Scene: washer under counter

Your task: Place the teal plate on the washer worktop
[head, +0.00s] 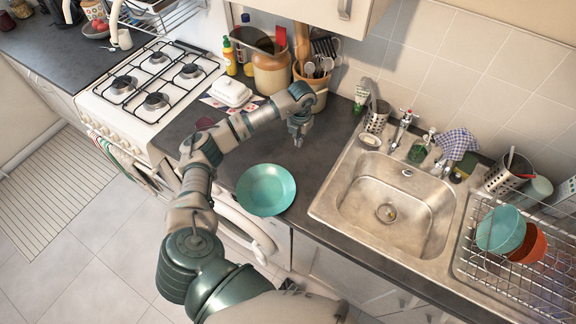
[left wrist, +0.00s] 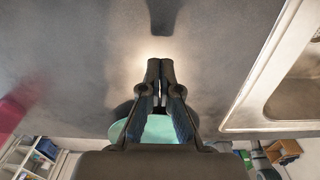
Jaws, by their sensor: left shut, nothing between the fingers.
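The teal plate (head: 266,190) lies face up on the dark worktop (head: 318,160), above the white washer (head: 262,238). Its near rim comes to about the worktop's front edge. My left gripper (head: 299,138) is beyond the plate on the wall side, apart from it, with its fingers shut and empty. In the left wrist view the shut fingers (left wrist: 160,75) point at bare worktop. Part of the plate (left wrist: 160,130) shows behind them, partly hidden by the gripper. My right gripper is not clearly seen.
A sink (head: 385,200) lies to the right, with a dish rack (head: 520,270) holding bowls. A utensil crock (head: 312,88), jars and a butter dish (head: 231,92) stand towards the wall. The gas stove (head: 150,95) is left. Bare worktop lies between plate and sink.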

